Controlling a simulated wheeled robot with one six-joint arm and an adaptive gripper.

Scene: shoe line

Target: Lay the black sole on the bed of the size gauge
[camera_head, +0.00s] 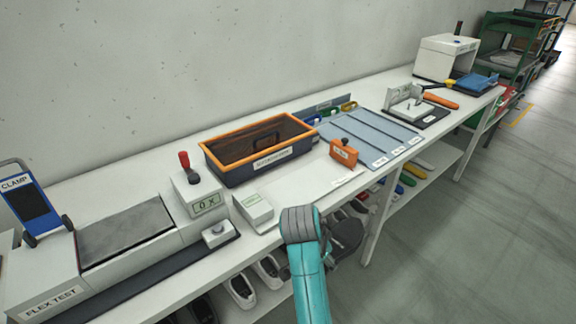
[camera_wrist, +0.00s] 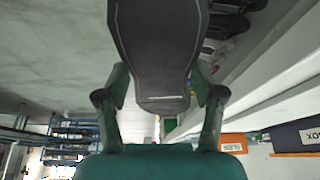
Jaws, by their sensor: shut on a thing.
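The black sole (camera_wrist: 158,45) fills the upper middle of the wrist view, and one rounded end lies between the two fingers of my gripper (camera_wrist: 160,84). The gripper is shut on it, with a finger against each long edge. In the head view the dark sole (camera_head: 347,236) shows partly behind my teal arm, off the bench's front edge; the fingers are hidden there. A grey-white fixture on a dark base (camera_head: 421,112) stands towards the bench's far end and may be the size gauge; its label is too small to read. No sole shows on it.
The bench holds a flex test machine (camera_head: 122,236), an orange-rimmed bin (camera_head: 228,172), an orange block (camera_head: 344,153), a blue-grey lane mat (camera_head: 362,138) and an orange-handled tool (camera_head: 440,101). Shoes and coloured pieces lie on the shelf below. The floor at right is clear.

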